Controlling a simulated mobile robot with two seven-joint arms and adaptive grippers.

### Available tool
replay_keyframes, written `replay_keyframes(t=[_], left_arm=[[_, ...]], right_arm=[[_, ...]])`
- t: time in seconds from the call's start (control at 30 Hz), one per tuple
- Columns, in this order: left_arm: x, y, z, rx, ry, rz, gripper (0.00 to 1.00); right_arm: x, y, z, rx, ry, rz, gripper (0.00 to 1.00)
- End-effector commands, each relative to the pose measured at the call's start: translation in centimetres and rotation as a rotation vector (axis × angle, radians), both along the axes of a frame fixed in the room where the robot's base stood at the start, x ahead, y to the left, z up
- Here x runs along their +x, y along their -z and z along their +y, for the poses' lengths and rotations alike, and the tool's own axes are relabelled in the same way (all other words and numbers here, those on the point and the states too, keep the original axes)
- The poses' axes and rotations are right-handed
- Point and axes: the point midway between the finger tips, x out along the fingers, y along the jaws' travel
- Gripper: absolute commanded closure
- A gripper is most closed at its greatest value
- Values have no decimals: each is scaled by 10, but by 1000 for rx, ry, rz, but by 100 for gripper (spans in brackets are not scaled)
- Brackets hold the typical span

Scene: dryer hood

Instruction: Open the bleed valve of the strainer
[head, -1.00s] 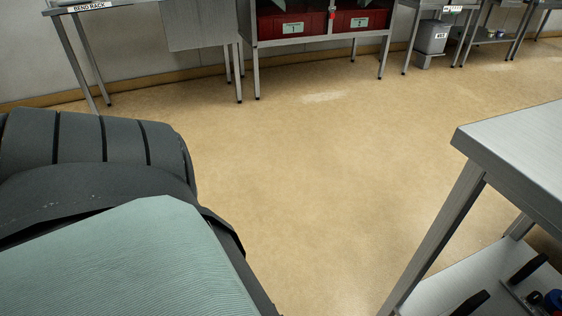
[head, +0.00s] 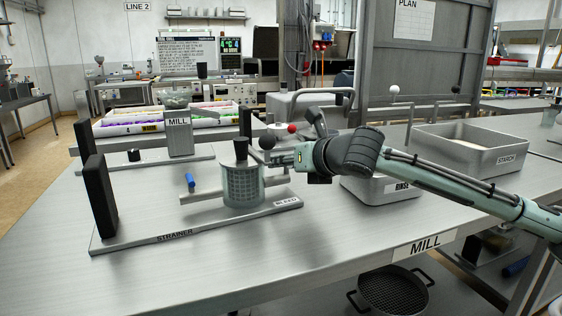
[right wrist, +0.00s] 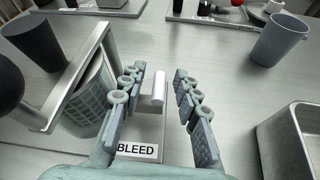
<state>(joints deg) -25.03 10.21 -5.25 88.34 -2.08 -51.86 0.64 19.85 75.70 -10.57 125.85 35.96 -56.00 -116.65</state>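The strainer (head: 243,187) is a grey mesh cylinder with pipe stubs, on a plate (head: 170,235) labelled STRAINER and BLEED. A blue handle (head: 190,181) sits over its left pipe. My right gripper (head: 278,160) is beside the strainer's right side, above the BLEED end. In the right wrist view my right gripper (right wrist: 158,82) is open, its fingers on either side of a small pale cylindrical knob (right wrist: 159,87), with visible gaps. The BLEED label (right wrist: 138,150) lies below it. The gripper hides part of the bleed side in the head view. My left gripper is out of view.
A black upright panel (head: 99,198) stands at the plate's left end. The RINSE tray (head: 380,190) and STARCH tray (head: 468,147) are to the right. The MILL unit (head: 179,130) is behind. The front table (head: 260,270) is clear.

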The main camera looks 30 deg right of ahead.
Motion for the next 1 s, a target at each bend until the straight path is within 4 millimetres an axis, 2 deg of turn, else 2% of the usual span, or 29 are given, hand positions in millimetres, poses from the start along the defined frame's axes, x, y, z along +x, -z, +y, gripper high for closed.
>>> replay_keyframes(t=[0.13, 0.4, 1.0], left_arm=[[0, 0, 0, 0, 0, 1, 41], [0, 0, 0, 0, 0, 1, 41], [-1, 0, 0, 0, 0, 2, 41]], right_arm=[[0, 0, 0, 0, 0, 0, 68], [0, 0, 0, 0, 0, 0, 100], [0, 2, -2, -4, -51, 5, 100]])
